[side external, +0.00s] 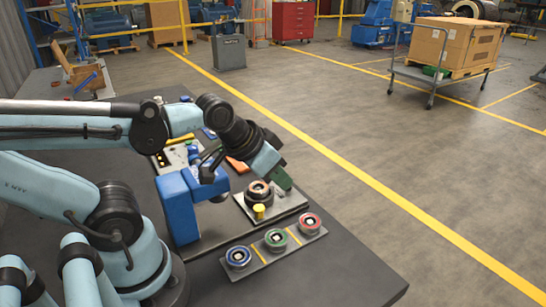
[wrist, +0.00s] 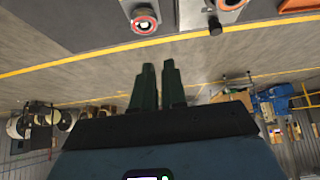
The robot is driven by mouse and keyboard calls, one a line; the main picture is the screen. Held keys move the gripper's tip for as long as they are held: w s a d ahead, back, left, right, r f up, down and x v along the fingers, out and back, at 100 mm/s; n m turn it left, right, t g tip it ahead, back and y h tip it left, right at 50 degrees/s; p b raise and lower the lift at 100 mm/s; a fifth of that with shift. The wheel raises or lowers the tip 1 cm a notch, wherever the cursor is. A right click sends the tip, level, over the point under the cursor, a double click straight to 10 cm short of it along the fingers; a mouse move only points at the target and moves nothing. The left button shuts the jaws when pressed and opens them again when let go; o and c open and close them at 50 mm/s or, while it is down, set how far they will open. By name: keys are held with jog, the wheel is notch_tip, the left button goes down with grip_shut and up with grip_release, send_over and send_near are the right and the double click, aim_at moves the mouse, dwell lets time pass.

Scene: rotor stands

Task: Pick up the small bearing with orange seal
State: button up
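Three small bearings sit in a row on a grey plate (side external: 258,262) in the side external view: one blue (side external: 238,256), one green (side external: 276,238) and one red (side external: 309,222). None shows a clearly orange seal; the red-ringed one is closest in colour. A red-ringed bearing (wrist: 145,21) also shows at the top of the wrist view. My gripper (side external: 284,182) is above the tray, beyond the row and apart from it. In the wrist view its two dark green fingers (wrist: 159,66) stand with a narrow gap and nothing between them.
A blue stand (side external: 180,205) is to the left. An orange piece (side external: 237,165) lies behind. The table front right is clear.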

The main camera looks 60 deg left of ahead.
jog(key=o, duration=1)
jog(key=shift+a, duration=0.1)
jog(key=n+g, duration=0.6)
jog(key=n, duration=2.3)
send_near(258, 188)
jog(key=shift+h, duration=0.4)
jog(key=shift+w+a+f, duration=0.1)
jog(key=shift+w+f, duration=0.05)
jog(key=shift+f, duration=1.15)
jog(key=shift+w+f, duration=0.15)
jog(key=shift+f, duration=1.15)
jog(key=shift+w+a+f, duration=0.1)
jog(key=shift+w+f, duration=0.05)
jog(key=shift+f, duration=1.15)
